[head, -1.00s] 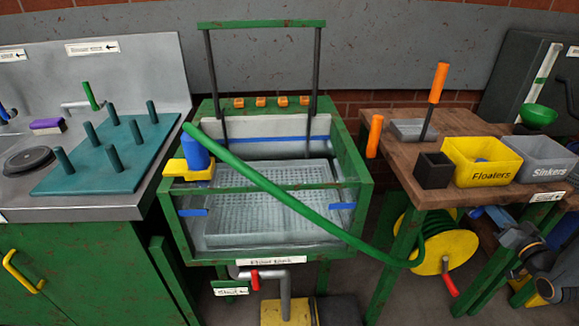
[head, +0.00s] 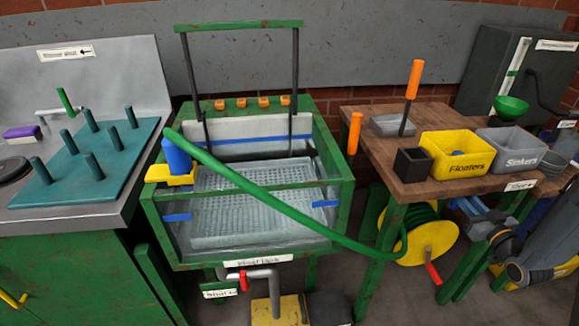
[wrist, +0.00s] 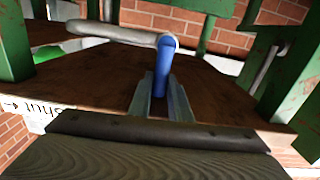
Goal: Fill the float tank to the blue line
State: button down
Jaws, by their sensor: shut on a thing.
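The float tank (head: 150,212) is a green-framed clear tank in the middle of the head view, with a perforated pale tray inside. Blue line marks show on its front (head: 177,217) and back wall. I cannot make out a clear water surface. A green hose (head: 235,178) runs from the reel (head: 436,243) over the tank, its end by a blue block in a yellow clip (head: 168,175) on the left rim. In the wrist view my gripper (wrist: 161,98) is shut on a blue handle (wrist: 165,65) beside a grey pipe (wrist: 110,32). The fingers hide its lower part.
A "shut" label with an arrow (wrist: 40,112) is at left in the wrist view. A red-handled drain pipe (head: 262,274) is under the tank. The wooden bench (head: 395,170) holds yellow Floaters (head: 455,165) and grey Sinkers bins. A sink counter with pegs stands left.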

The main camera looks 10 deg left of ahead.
jog(key=c, duration=1.4)
grip_release()
jog(key=shift+a, duration=0.1)
jog(key=shift+o, duration=0.2)
jog(key=p+v, duration=0.3)
jog(key=v, duration=0.5)
jog(key=shift+s, duration=0.1)
